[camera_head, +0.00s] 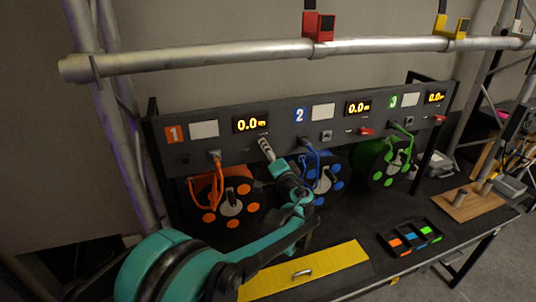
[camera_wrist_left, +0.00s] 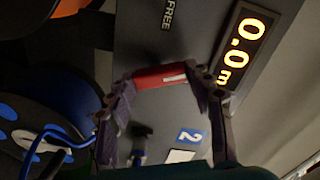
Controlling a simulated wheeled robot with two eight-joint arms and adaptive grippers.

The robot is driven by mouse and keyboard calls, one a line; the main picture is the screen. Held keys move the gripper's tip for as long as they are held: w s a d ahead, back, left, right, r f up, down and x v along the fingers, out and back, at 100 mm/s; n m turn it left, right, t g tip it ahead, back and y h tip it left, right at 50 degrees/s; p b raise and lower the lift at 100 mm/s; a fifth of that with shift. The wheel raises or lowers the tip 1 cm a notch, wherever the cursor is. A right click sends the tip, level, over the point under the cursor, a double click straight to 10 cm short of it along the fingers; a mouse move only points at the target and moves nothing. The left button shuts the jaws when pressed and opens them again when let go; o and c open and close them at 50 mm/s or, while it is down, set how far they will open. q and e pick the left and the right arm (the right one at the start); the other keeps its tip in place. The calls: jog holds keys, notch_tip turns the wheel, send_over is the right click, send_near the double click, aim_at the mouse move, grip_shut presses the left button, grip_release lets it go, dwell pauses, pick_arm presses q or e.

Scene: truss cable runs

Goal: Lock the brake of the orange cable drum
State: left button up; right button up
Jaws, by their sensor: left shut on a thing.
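The orange cable drum (camera_head: 232,208), black with orange discs and an orange cable, sits under panel section 1 at the left. An orange part (camera_wrist_left: 68,8) shows at the top left of the left wrist view. My left gripper (camera_head: 266,150) is at the panel, below the section 1 display (camera_head: 251,123). In the left wrist view, the red brake lever (camera_wrist_left: 160,77) lies between the fingers of the left gripper (camera_wrist_left: 165,100), which is shut on it. A "FREE" label (camera_wrist_left: 167,14) is on the panel beside it. The gripper covers the lever in the head view. My right gripper is not in view.
The blue drum (camera_head: 321,178) and green drum (camera_head: 386,166) stand to the right under sections 2 and 3. A truss tube (camera_head: 200,58) runs above the panel. A yellow plate (camera_head: 330,262) and a black tray (camera_head: 409,239) lie in front on the bench.

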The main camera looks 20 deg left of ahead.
pick_arm(q)
jog(key=m, duration=0.4)
jog(key=shift+d+m, duration=0.1)
jog(key=shift+m, duration=0.3)
dwell(0.4)
jog(key=o, duration=1.1)
jog(key=shift+w, duration=0.1)
jog(key=shift+o, duration=0.2)
jog(key=v, duration=1.2)
